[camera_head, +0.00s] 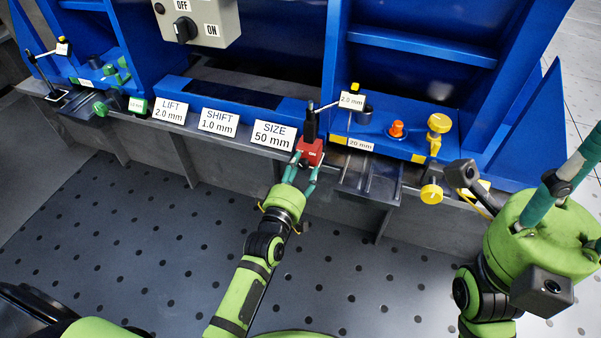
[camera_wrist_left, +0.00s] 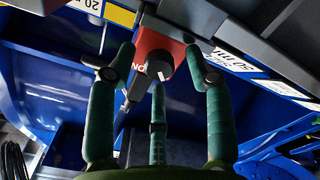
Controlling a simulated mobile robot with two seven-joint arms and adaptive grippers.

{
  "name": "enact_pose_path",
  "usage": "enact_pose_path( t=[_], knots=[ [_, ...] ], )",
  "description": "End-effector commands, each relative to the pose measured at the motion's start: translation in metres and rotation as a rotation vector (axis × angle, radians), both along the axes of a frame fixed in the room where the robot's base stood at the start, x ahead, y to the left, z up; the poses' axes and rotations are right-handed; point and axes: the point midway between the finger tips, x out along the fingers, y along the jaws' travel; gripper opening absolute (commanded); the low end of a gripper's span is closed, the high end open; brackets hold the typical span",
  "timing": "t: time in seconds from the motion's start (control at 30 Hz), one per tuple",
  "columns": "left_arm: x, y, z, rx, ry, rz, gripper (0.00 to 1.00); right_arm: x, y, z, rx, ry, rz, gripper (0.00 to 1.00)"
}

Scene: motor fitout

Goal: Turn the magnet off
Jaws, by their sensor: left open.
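The red magnet base (camera_head: 313,148) sits on the grey ledge below the blue frame, with a black post (camera_head: 311,124) standing above it. In the left wrist view its red face (camera_wrist_left: 150,45) carries a dark round knob (camera_wrist_left: 160,66) with a pale mark, beside partly hidden white lettering that looks like "ON". My left gripper (camera_head: 305,167) is open at the front of the magnet base. In the left wrist view its teal fingers (camera_wrist_left: 160,70) stand around the knob; I cannot tell whether they touch it. My right gripper (camera_head: 572,178) is raised at the right, partly cut off.
Signs reading LIFT (camera_head: 171,110), SHIFT (camera_head: 219,122) and SIZE (camera_head: 273,135) line the ledge left of the magnet base. A grey OFF/ON switch box (camera_head: 205,20) hangs above. Yellow knobs (camera_head: 432,194) sit to the right. The dotted floor is clear.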

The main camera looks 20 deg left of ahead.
Motion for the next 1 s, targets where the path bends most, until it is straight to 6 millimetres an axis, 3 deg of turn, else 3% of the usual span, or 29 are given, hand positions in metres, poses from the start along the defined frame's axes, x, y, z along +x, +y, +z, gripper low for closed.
enact_pose_path(
  t=[0.17,0.2,0.3,0.33,0.8,1.0],
  knots=[
    [0.0,0.0,0.0,0.0,0.001,0.001,0.52,0.0,0.0,0.001,0.0,0.0,0.0,0.39],
    [0.0,0.0,0.0,0.001,0.001,0.0,0.48,0.0,0.0,0.001,0.0,0.0,0.0,0.39],
    [0.0,0.0,0.0,0.001,0.001,0.0,0.08,0.0,0.0,0.001,0.0,0.0,0.0,0.39],
    [0.0,0.0,0.0,0.001,0.001,0.0,0.0,0.0,0.0,0.001,0.0,0.0,0.0,0.39],
    [0.0,0.0,0.002,0.062,-0.001,0.0,0.0,-0.002,-0.001,0.006,0.006,0.0,0.002,0.39],
    [0.0,0.0,0.004,0.189,-0.004,-0.001,0.0,-0.001,-0.002,-0.008,0.006,0.081,0.003,0.39]
  ],
)
